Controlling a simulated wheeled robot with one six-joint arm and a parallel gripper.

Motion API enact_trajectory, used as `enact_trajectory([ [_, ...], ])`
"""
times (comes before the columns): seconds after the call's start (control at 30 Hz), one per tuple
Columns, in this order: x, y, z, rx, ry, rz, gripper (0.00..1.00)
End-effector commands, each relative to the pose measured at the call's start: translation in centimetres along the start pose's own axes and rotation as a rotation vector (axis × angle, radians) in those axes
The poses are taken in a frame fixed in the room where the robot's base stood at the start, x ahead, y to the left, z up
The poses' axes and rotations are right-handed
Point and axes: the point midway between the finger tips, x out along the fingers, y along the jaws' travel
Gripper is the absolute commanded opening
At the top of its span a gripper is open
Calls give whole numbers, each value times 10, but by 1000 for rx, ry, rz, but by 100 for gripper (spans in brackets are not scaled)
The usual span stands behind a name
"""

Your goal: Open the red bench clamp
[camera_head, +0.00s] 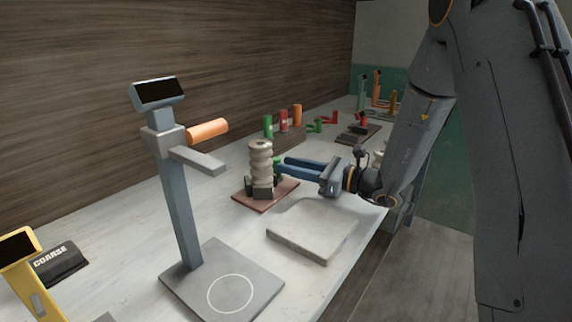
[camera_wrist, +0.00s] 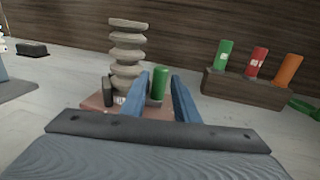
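My gripper (camera_head: 281,165) has blue fingers spread apart, pointing left over the bench. In the wrist view, the fingertips (camera_wrist: 161,80) stand either side of an upright green handle (camera_wrist: 159,84), with small gaps showing; no grip on it is visible. The green handle belongs to a clamp on a brownish-red board (camera_wrist: 97,101), beside a ribbed pale clay stack (camera_wrist: 127,55) and dark jaw blocks (camera_wrist: 107,90). In the head view, a small red part (camera_head: 362,117) shows on a dark board farther back. I cannot tell which one is the red bench clamp.
A rack (camera_wrist: 240,88) holds upright green, red and orange cylinders behind the clamp. A pale slab (camera_head: 312,230) lies in front of the gripper. A grey post stand (camera_head: 178,200) with an orange handle (camera_head: 207,130) stands left. The wooden wall (camera_head: 150,60) bounds the bench.

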Motion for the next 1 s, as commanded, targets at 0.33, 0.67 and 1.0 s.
enact_trajectory([
  [0.33, 20, -1, 0, 0, 0, -2, 28],
  [0.67, 19, -2, 0, -1, 1, -4, 1],
  [1.0, 28, -3, -1, -2, 0, 14, 0],
])
